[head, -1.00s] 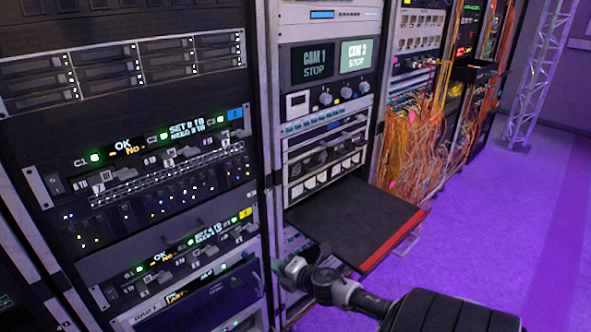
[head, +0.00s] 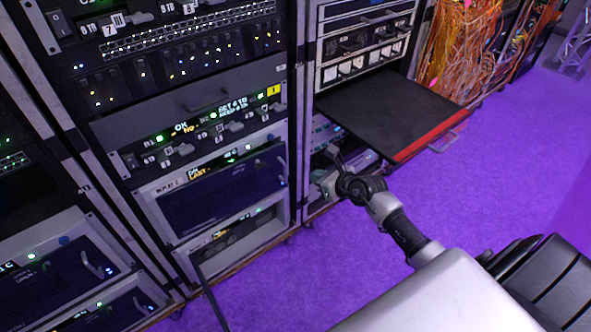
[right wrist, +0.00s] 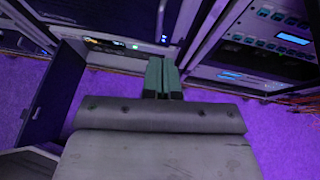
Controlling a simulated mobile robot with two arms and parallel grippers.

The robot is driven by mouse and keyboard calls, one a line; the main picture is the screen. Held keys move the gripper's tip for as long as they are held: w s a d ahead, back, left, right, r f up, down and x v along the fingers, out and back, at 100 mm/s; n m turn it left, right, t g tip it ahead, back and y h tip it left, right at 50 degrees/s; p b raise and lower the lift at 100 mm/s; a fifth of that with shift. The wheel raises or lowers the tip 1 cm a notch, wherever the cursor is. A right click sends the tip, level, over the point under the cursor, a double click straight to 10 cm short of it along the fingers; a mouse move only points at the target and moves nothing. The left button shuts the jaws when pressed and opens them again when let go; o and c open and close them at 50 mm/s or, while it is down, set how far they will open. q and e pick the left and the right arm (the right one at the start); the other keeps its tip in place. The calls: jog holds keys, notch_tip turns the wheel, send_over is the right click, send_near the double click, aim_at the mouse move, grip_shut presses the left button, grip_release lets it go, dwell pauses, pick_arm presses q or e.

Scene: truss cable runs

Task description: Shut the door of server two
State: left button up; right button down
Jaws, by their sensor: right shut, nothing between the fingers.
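Low in the middle rack, an open server bay (head: 240,238) shows a lit panel inside; its number is not readable. Its door (head: 212,302) stands swung out from the left side and shows nearly edge-on in the head view. In the right wrist view the door (right wrist: 55,95) is a dark panel at the left, apart from my gripper, and the bay (right wrist: 120,46) is behind. My right gripper (head: 333,152) is shut and empty, in front of the right-hand rack, right of the open bay. Its fingers (right wrist: 163,74) point toward the racks. My left gripper is out of view.
A black pull-out shelf (head: 390,105) with a red front edge juts out just above and right of my right gripper. A closed dark server front (head: 220,188) sits above the open bay. Orange cables (head: 470,45) hang farther right. Purple floor (head: 290,285) is clear.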

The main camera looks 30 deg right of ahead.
jog(key=b, duration=0.2)
send_near(280, 157)
notch_tip(280, 157, down, 4)
jog(key=a, duration=0.1)
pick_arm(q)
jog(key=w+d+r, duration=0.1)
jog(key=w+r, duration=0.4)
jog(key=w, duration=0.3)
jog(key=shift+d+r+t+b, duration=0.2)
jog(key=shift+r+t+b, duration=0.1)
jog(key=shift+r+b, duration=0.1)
pick_arm(e)
jog(key=shift+w+a, duration=0.2)
jog(key=shift+w, duration=0.35)
jog(key=shift+w+a, duration=0.25)
jog(key=shift+w, duration=0.3)
